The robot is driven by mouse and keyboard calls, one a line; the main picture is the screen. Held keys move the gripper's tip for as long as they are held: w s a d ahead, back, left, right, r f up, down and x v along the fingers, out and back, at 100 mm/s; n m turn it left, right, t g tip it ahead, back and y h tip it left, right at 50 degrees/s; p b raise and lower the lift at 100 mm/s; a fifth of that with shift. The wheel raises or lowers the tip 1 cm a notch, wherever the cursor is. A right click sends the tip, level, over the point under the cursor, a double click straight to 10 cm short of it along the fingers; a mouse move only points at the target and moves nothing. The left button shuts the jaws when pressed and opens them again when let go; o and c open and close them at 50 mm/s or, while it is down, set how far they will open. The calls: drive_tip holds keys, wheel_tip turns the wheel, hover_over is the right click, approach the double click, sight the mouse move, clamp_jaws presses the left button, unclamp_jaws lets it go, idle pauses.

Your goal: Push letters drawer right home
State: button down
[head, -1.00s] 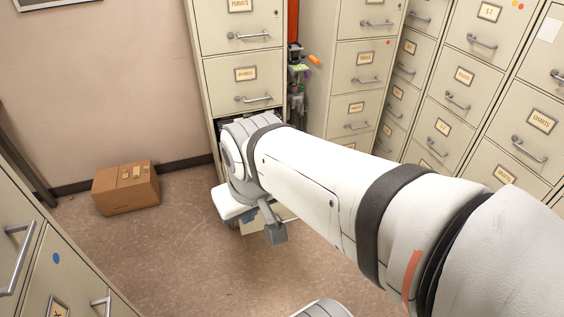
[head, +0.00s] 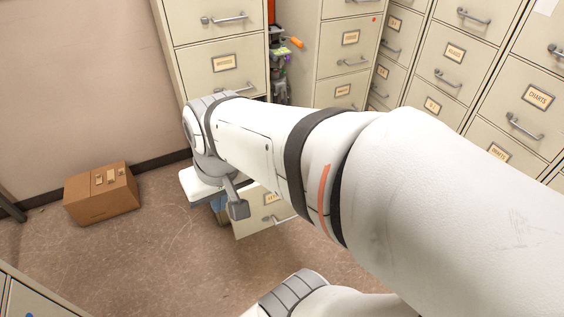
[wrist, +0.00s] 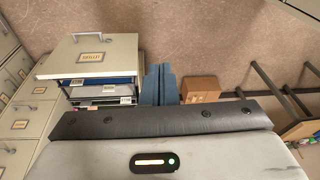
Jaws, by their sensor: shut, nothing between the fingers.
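In the head view, a pulled-out low drawer (head: 250,221) shows a beige front with a handle and a label too small to read surely. My white wrist covers part of it. In the wrist view, an open drawer front (wrist: 90,50) with a handle and label stands left of my gripper (wrist: 159,69), with coloured folders and tabs behind it. My gripper's two blue-grey fingers are side by side, shut and empty. They appear beside the drawer's contents; I cannot tell whether they touch it.
A cardboard box (head: 101,193) lies on the floor by the wall; it also shows in the wrist view (wrist: 200,89). Filing cabinets (head: 345,45) line the back and right. Another cabinet (head: 30,298) is at lower left. The floor between is clear.

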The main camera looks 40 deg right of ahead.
drive_tip(key=w+d+f+m+t+y+b, duration=0.2)
drive_tip(key=d+f+m+y+b, duration=0.15)
drive_tip(key=f+m+b, duration=0.4)
drive_tip(key=w+d+f+m+t+y+b, duration=0.25)
drive_tip(key=d+f+m+b, duration=0.2)
drive_tip(key=f, duration=0.55)
drive_tip(key=w+d+f+m+t+y+b, duration=0.1)
drive_tip(key=d+f+m+y+b, duration=0.3)
drive_tip(key=f+m, duration=0.35)
drive_tip(key=s+d+f+m+t+h+b, duration=0.35)
drive_tip(key=d+f+m+h, duration=0.2)
drive_tip(key=d, duration=0.25)
drive_tip(key=s+d+f+m+t+h+b, duration=0.35)
drive_tip(key=d+f+m, duration=0.25)
drive_tip(key=d, duration=0.2)
drive_tip(key=s+d+f+m+t+h+b, duration=0.2)
drive_tip(key=d+f+m+t+h+b, duration=0.15)
drive_tip(key=d+f+m+h, duration=0.35)
drive_tip(key=w+d+r+g+y+b, duration=0.1)
drive_tip(key=w+d, duration=0.3)
drive_tip(key=w, duration=0.9)
drive_tip(key=shift+w+d+r+n+b, duration=0.15)
drive_tip(key=shift+w+r+n+b, duration=0.05)
drive_tip(key=shift+r+n+b, duration=0.2)
